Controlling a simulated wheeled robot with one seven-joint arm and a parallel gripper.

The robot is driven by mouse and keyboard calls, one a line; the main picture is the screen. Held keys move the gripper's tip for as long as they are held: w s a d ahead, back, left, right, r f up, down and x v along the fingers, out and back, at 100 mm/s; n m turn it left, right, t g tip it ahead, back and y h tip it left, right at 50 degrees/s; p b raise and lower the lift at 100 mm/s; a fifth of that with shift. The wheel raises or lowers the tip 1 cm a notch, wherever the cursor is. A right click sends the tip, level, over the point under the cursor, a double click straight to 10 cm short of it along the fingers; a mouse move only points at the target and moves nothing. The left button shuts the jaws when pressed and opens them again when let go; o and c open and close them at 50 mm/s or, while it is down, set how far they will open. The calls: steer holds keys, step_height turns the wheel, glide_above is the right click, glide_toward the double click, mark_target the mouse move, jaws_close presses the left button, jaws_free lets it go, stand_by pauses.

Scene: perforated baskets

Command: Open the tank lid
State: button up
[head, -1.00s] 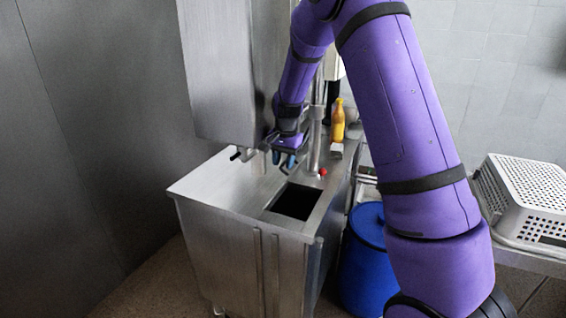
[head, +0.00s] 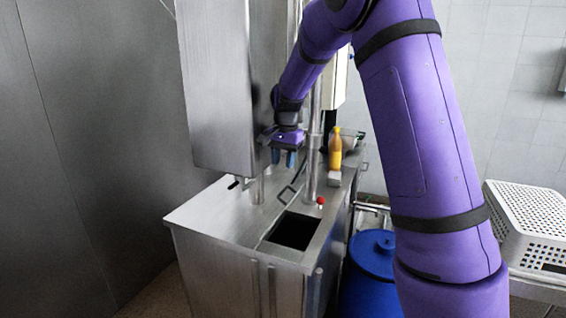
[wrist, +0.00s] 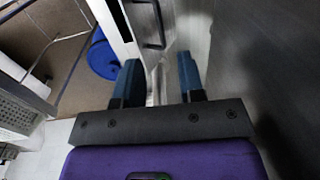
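The tank (head: 232,262) is a stainless steel cabinet with a flat metal top and a dark rectangular opening (head: 291,231). A thin dark handle (head: 288,193) stands behind the opening; in the wrist view a dark handle (wrist: 152,26) shows beyond my fingertips. I cannot clearly tell the lid's outline from the rest of the top. My gripper (head: 283,160) hangs above the back part of the top, above and apart from the handle. In the wrist view my gripper (wrist: 160,72) is open, with nothing between its blue fingers.
A tall metal housing (head: 215,90) stands left of my gripper, close to it. A vertical pipe (head: 313,150), a red knob (head: 320,201) and a yellow bottle (head: 335,150) are to its right. A blue barrel (head: 372,262) and a perforated basket (head: 530,220) stand farther right.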

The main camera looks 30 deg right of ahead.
mark_target(291, 188)
steer(key=shift+s+d, duration=0.15)
steer(key=shift+d, duration=0.1)
steer(key=c, duration=0.7)
steer(key=s+d+t+y, duration=0.1)
steer(key=d, duration=0.1)
steer(key=s+d+t+y, duration=0.1)
steer(key=s+d, duration=0.1)
steer(key=shift+s+f+t, duration=0.1)
steer(key=shift+f+t, duration=0.3)
jaws_close()
steer(key=x, duration=1)
steer(key=w+a, duration=0.1)
steer(key=w+a+r, duration=0.1)
steer(key=w, duration=0.1)
steer(key=shift+a+r, duration=0.1)
steer(key=shift+a, duration=0.1)
steer(key=shift+r, duration=0.1)
